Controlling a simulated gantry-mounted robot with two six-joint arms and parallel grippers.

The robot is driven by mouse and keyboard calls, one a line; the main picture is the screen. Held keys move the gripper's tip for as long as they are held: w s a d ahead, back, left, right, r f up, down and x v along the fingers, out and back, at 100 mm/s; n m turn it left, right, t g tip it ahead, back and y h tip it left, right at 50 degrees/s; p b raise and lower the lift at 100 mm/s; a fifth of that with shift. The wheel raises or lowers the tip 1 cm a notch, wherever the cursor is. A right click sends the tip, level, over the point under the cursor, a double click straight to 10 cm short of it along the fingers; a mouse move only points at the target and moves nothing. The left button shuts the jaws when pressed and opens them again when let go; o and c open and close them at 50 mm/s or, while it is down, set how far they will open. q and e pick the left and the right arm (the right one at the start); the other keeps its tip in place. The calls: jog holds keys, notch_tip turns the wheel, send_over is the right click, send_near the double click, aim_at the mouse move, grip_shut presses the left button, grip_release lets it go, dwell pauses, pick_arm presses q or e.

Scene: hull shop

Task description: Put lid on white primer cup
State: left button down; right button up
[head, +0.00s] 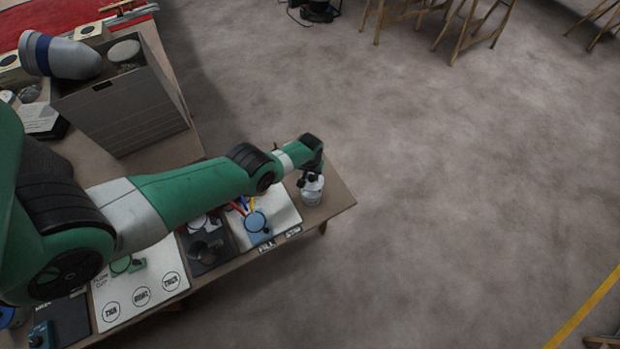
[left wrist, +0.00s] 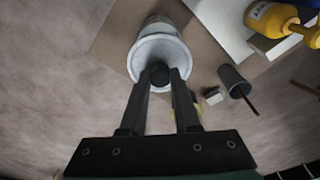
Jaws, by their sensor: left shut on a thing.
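The white primer cup (head: 312,198) stands upright near the right end of the bench, and its pale side with a label (left wrist: 165,21) shows in the left wrist view. A round white lid (left wrist: 143,57) is at the cup's mouth, lined up with it. My left gripper (left wrist: 160,74) is shut on the dark knob in the middle of the lid. In the head view this gripper (head: 311,178) is right above the cup. I cannot tell whether the lid touches the rim all round. My right gripper is in neither view.
A white mat with a blue round item (head: 257,222) lies left of the cup. A yellow bottle (left wrist: 268,18) and a grey cup with a dark stick (left wrist: 233,80) are nearby. A large grey box (head: 130,115) stands farther back. The bench edge is close on the right.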

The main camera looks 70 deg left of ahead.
aim_at(311, 184)
pick_arm(q)
jog(key=shift+f+b, duration=3.15)
jog(key=shift+f, duration=0.05)
jog(key=shift+f, duration=0.15)
jog(key=c, duration=0.6)
grip_release()
jog(key=shift+o, duration=0.4)
jog(key=o, duration=0.4)
jog(key=shift+o, duration=0.2)
